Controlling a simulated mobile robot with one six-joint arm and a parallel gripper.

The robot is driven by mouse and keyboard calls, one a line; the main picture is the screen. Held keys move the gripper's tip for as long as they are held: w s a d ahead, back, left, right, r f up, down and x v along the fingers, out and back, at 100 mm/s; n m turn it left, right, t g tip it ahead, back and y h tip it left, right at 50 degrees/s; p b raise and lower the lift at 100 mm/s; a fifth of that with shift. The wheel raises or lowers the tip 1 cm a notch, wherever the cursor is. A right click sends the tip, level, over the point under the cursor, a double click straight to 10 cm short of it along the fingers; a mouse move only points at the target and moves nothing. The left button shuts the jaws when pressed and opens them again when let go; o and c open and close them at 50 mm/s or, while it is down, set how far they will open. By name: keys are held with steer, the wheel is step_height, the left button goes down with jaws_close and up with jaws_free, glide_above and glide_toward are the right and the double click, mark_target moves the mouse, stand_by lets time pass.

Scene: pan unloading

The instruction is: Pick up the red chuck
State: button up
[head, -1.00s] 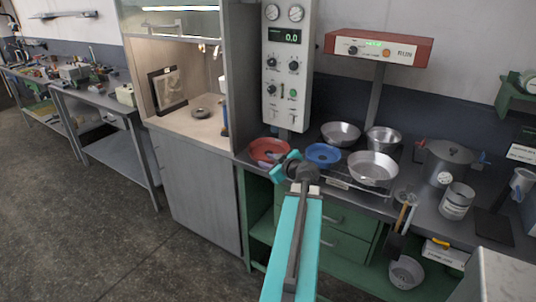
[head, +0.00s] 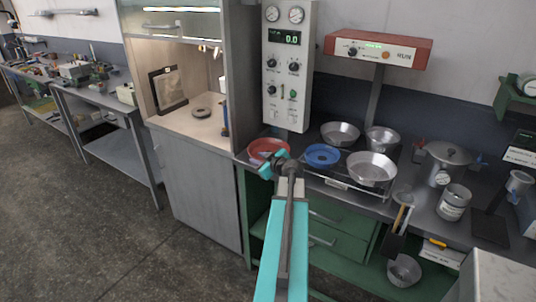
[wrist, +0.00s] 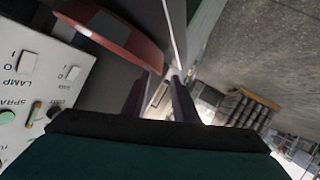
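The red chuck (head: 268,146) is a shallow red round piece lying on the bench, left of a blue one, in the head view. My gripper (head: 266,165) is at its front edge, and its teal parts cover some of the near rim. In the wrist view the curved red rim (wrist: 125,42) runs from the upper left down toward the fingertips. My gripper (wrist: 168,78) shows there as two dark fingers with a gap between them, and it looks open. Whether a finger touches the rim is hard to tell.
A blue round piece (head: 322,155) lies just right of the red chuck. Metal pans (head: 371,168) stand further right. A control panel (head: 287,70) rises behind, and the side wall of a cabinet (head: 237,90) stands close on the left.

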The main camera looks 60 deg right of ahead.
steer(key=shift+w, duration=0.1)
steer(key=shift+p+x, duration=0.85)
steer(key=shift+f+p+x, duration=0.2)
steer(key=shift+p+x, duration=0.65)
steer(key=shift+x, duration=0.85)
steer(key=shift+d, duration=0.1)
jaws_close()
